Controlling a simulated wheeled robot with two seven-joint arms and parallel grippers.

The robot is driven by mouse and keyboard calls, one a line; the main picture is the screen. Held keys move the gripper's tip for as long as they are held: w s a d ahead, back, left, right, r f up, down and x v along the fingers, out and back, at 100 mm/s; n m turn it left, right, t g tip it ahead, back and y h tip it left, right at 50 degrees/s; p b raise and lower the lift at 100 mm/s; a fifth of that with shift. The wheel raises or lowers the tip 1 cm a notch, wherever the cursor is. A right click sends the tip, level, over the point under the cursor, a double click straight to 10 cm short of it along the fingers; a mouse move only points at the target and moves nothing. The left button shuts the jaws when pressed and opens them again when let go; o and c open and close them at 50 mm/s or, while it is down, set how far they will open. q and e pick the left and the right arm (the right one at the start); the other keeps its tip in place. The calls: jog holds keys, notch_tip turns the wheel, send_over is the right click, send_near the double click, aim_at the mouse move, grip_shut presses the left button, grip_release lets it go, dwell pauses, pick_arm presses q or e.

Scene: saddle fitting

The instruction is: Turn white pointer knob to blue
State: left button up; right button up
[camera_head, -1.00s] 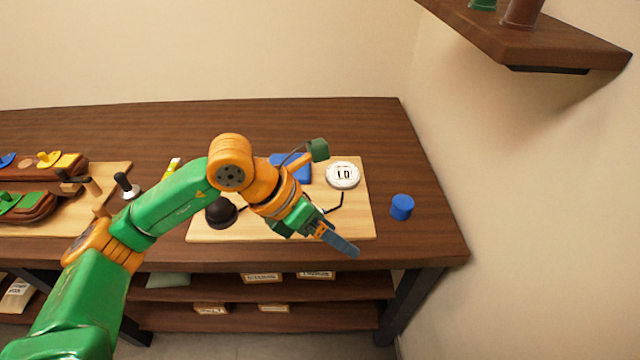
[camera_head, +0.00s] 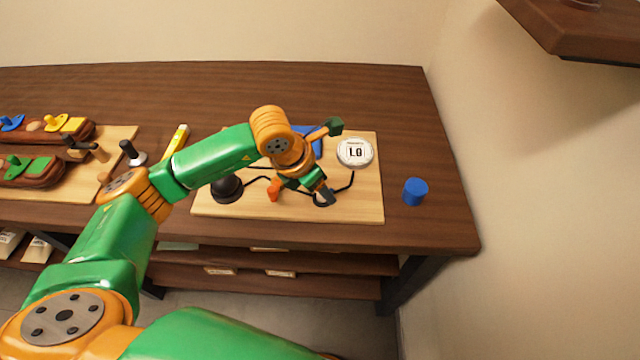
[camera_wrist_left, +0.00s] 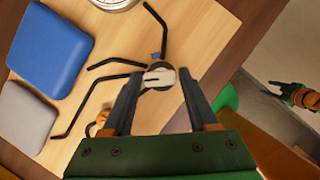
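The white pointer knob (camera_wrist_left: 160,77) shows in the left wrist view, a pale bar on a round dark base. Its bar lies roughly across the picture, between my fingertips. A small blue mark (camera_wrist_left: 155,57) sits just beyond the knob. My left gripper (camera_wrist_left: 160,80) is open, with one finger on each side of the knob; I cannot tell whether they touch it. In the head view my left gripper (camera_head: 322,197) is low over the board and largely hides the knob. A small gripper-like part of mine, likely the right (camera_wrist_left: 290,92), shows far off at the right.
The wooden board (camera_head: 372,208) carries a round white dial (camera_head: 355,152), black bent lines, a blue pad (camera_wrist_left: 50,50), a grey pad (camera_wrist_left: 28,115) and a black dome (camera_head: 227,188). A blue cylinder (camera_head: 415,191) stands right of the board. An orange piece (camera_wrist_left: 102,118) lies near the left finger.

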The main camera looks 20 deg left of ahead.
pick_arm(q)
grip_shut()
jog(key=shift+f+m+h+b, duration=0.2)
jog(key=shift+m+h+b, duration=0.2)
jog(key=shift+m+b, duration=0.8)
jog(key=m+b, duration=0.1)
jog(key=m+g+b, duration=0.1)
jog(key=m, duration=0.1)
jog(key=shift+w+a+g+h+b, duration=0.1)
jog(key=shift+w+g+h+b, duration=0.05)
jog(key=shift+g+h+b, duration=0.2)
jog(key=shift+r+m+g+h+b, duration=0.1)
jog(key=shift+m+g+h+b, duration=0.2)
jog(key=shift+m, duration=0.8)
jog(key=m+g, duration=0.1)
jog(key=m, duration=0.1)
jog(key=shift+w+r+m, duration=0.1)
jog(key=shift+m, duration=0.2)
jog(key=m+g, duration=0.1)
jog(key=m, duration=0.1)
jog(key=shift+m+b, duration=0.3)
jog(key=shift+w+m+g, duration=0.15)
jog(key=shift+m+g, duration=0.4)
jog(key=shift+m, duration=0.95)
